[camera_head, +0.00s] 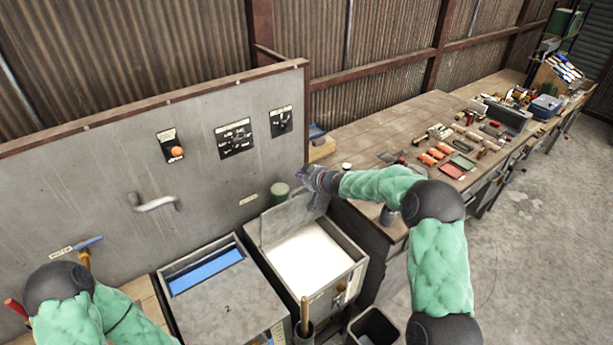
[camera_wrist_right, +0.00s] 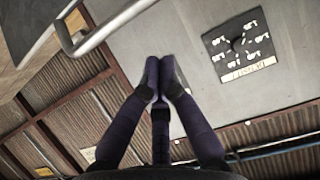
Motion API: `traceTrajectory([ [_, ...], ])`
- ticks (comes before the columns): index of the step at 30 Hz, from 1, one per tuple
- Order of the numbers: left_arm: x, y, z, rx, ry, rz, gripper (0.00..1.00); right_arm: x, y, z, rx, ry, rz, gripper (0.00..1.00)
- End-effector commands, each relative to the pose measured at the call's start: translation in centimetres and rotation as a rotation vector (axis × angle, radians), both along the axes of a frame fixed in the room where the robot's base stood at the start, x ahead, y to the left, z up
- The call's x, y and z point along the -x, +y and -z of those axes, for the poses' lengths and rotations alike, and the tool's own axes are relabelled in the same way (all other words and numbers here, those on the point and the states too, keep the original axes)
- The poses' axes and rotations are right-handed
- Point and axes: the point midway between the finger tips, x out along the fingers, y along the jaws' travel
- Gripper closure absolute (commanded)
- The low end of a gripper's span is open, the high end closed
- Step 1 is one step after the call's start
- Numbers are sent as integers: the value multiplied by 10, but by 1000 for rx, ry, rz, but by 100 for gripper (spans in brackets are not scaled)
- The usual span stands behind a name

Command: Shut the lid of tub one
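A tub with white contents (camera_head: 308,257) stands in the middle, with its grey lid (camera_head: 287,218) raised at the back against the wall side. I cannot read a number on it. My right gripper (camera_head: 312,178) is above the raised lid's upper right corner. In the right wrist view its fingertips (camera_wrist_right: 160,65) are together, with nothing visible between them. My left arm shows at the lower left, but its gripper is out of view.
The grey wall panel (camera_head: 90,165) with a bent handle (camera_head: 155,203) and dials (camera_head: 235,138) stands behind the tubs. A green cylinder (camera_head: 280,192) is by the lid. A long bench (camera_head: 365,130) with tools is at right. A dark bin (camera_head: 373,325) stands in front.

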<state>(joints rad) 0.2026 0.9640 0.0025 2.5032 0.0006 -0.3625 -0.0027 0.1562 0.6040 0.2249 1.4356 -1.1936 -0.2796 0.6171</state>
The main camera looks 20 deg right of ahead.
Motion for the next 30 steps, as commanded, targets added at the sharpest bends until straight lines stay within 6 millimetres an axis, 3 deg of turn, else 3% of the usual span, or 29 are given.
traceTrajectory([
  [14,0,0,-9,0,0,0,5,-39,15,22,-1,0,0,100],
  [30,0,0,4,0,0,0,5,-6,2,37,-1,0,2,100],
])
